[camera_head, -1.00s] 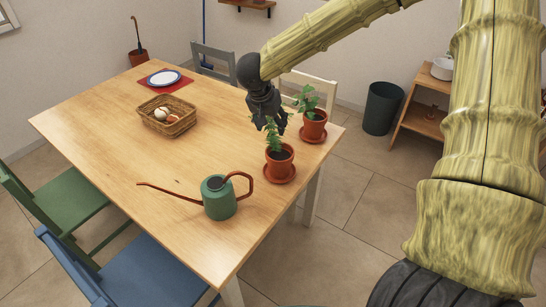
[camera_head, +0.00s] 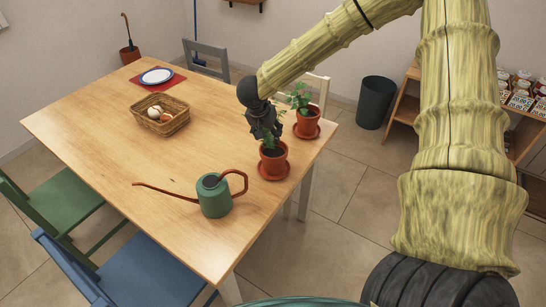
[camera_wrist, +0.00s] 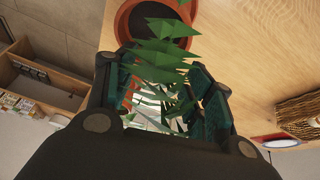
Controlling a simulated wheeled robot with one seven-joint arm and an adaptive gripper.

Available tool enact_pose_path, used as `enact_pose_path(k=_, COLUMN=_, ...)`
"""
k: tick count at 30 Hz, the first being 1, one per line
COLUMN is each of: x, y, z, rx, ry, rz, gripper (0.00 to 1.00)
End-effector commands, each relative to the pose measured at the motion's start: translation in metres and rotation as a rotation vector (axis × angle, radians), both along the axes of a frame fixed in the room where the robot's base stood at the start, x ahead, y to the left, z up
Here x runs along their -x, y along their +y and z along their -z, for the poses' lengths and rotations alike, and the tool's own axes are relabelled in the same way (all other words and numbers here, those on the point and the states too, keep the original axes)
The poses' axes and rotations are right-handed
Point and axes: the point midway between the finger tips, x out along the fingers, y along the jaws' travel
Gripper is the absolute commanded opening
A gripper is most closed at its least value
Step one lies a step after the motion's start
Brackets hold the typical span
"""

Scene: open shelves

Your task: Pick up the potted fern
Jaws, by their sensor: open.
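The potted fern, a green leafy plant in a terracotta pot (camera_head: 273,160) on a matching saucer, stands upright near the table's right edge. My gripper (camera_head: 266,134) is just above the pot, pointing down and covering most of the leaves in the head view. In the wrist view my gripper (camera_wrist: 162,95) is open, with the jagged green fronds (camera_wrist: 160,55) between its fingers. The pot's rim shows at the top of that view, beyond the fingertips. I cannot tell whether the fingers touch the leaves.
A second potted plant (camera_head: 306,122) stands close behind, to the right. A green watering can (camera_head: 214,197) with a long spout stands in front, to the left. A wicker basket (camera_head: 161,121) is farther back on the wooden table (camera_head: 110,140). Chairs surround the table.

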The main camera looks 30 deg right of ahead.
Motion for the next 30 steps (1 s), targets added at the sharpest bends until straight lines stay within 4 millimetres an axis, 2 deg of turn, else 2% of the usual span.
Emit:
enact_pose_path(k=6, x=-0.003, y=-0.005, z=0.015, rx=-0.001, ry=0.0, rz=0.0, gripper=0.53)
enact_pose_path(k=14, x=-0.003, y=-0.005, z=0.016, rx=-0.002, ry=-0.001, rz=-0.001, gripper=0.53)
enact_pose_path(k=15, x=-0.003, y=-0.005, z=0.016, rx=-0.002, ry=-0.001, rz=-0.001, gripper=0.51)
enact_pose_path(k=21, x=-0.003, y=-0.005, z=0.016, rx=-0.002, ry=-0.001, rz=-0.001, gripper=0.15)
enact_pose_path(k=24, x=-0.003, y=-0.005, z=0.016, rx=-0.002, ry=-0.001, rz=-0.001, gripper=0.0)
enact_pose_path(k=30, x=-0.003, y=-0.005, z=0.016, rx=-0.002, ry=-0.001, rz=-0.001, gripper=0.0)
